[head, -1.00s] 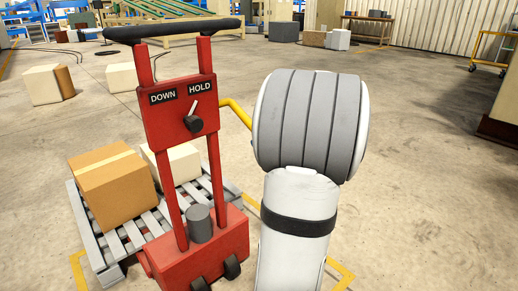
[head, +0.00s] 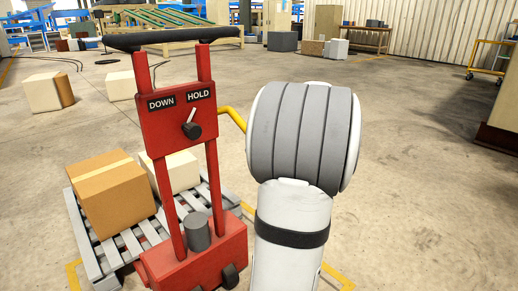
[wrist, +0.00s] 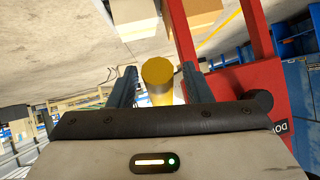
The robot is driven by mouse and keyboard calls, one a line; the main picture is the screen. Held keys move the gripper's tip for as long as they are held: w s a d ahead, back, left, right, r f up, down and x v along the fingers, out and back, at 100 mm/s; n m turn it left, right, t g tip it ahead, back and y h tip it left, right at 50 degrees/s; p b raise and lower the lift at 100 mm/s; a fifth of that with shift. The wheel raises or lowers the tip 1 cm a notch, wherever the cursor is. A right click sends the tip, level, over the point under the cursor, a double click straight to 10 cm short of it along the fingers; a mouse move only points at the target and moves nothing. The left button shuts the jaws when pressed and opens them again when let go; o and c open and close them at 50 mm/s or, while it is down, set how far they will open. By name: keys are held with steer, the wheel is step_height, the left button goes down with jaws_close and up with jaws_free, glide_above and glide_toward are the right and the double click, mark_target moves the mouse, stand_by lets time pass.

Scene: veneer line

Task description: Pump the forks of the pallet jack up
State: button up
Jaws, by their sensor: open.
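The red pallet jack (head: 178,112) stands left of centre in the head view, with a black handlebar on top. The selector knob (head: 192,130) on its panel has its pointer turned up, towards the HOLD label. A yellow lever (head: 233,117) sticks out from the jack's right side; its outer end is hidden behind my arm. In the wrist view the lever's round yellow end (wrist: 158,71) lies between the two fingers of my gripper (wrist: 160,86). The fingers are apart, with visible gaps on both sides of the lever. The forks are hidden under the load.
A grey pallet (head: 103,258) carries a brown box (head: 112,193) and a white box (head: 184,170) behind the jack. Two pale boxes (head: 45,91) (head: 121,86) stand on the floor further back. Open floor lies right of my arm, with a cabinet (head: 501,122) at the right edge.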

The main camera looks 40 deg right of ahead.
steer(key=p+v, duration=0.2)
steer(key=v, duration=0.5)
steer(key=shift+s+r+p, duration=0.2)
steer(key=shift+s+p, duration=0.15)
steer(key=shift+p, duration=0.05)
